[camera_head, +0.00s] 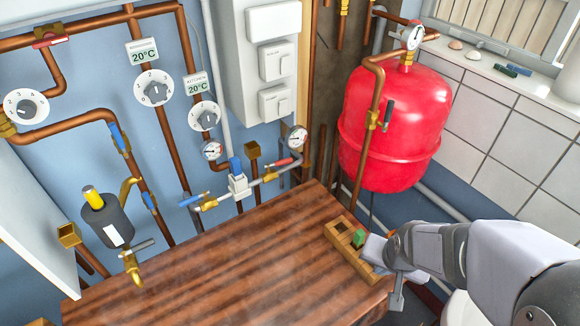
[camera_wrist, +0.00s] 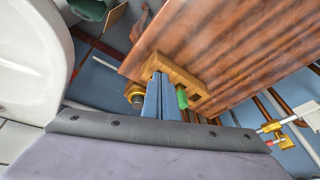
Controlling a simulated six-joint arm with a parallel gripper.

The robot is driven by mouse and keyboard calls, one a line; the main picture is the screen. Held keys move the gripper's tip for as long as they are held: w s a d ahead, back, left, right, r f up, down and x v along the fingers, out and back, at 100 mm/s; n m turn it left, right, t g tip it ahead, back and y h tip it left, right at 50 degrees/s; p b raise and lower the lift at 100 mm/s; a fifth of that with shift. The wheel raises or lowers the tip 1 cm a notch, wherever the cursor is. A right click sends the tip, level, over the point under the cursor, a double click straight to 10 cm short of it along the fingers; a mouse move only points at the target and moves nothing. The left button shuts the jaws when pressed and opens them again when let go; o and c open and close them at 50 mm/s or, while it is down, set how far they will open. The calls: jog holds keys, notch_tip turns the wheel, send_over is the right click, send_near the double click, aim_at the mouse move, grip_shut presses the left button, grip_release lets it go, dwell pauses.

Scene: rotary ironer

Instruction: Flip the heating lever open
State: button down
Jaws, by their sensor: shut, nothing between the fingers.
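No lever carries a label I can read, so I cannot tell which is the heating lever. In the head view, blue levers sit on the left pipe (camera_head: 119,138) and on the white valve (camera_head: 236,165). A red lever (camera_head: 279,162) lies along the pipe right of it. A black lever (camera_head: 388,112) stands roughly upright on the copper pipe before the red tank (camera_head: 400,125). My gripper (camera_head: 376,252) is low at the right, by a wooden block with square holes (camera_head: 338,250), well away from these levers. Its fingers (camera_wrist: 159,97) are together and empty in the wrist view.
A green piece (camera_head: 359,238) sits in the wooden block, close to my fingers. The brown wooden top (camera_head: 220,275) is otherwise clear. Copper pipes, dials and gauges (camera_head: 298,138) crowd the wall behind. A grey cylinder (camera_head: 108,220) stands out at the left.

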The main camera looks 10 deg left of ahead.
jog(key=w+a+f+m+t+y+b, duration=0.1)
jog(key=w+a+m+t+b, duration=0.2)
jog(key=w, duration=0.4)
jog(key=m+t+y+b, duration=0.3)
jog(key=m+t+y, duration=0.3)
jog(key=y, duration=0.1)
send_near(285, 163)
jog(key=p+x, duration=0.3)
jog(key=x, duration=0.3)
jog(key=shift+a+f, duration=0.1)
jog(key=shift+a, duration=0.25)
jog(key=shift+w, duration=0.15)
jog(key=shift+w+a+f+b, duration=0.1)
jog(key=shift+w+f+b, duration=0.05)
jog(key=shift+w+b, duration=0.55)
jog(key=shift+r+t, duration=0.3)
jog(key=shift+r, duration=0.2)
jog(key=shift+d, duration=0.25)
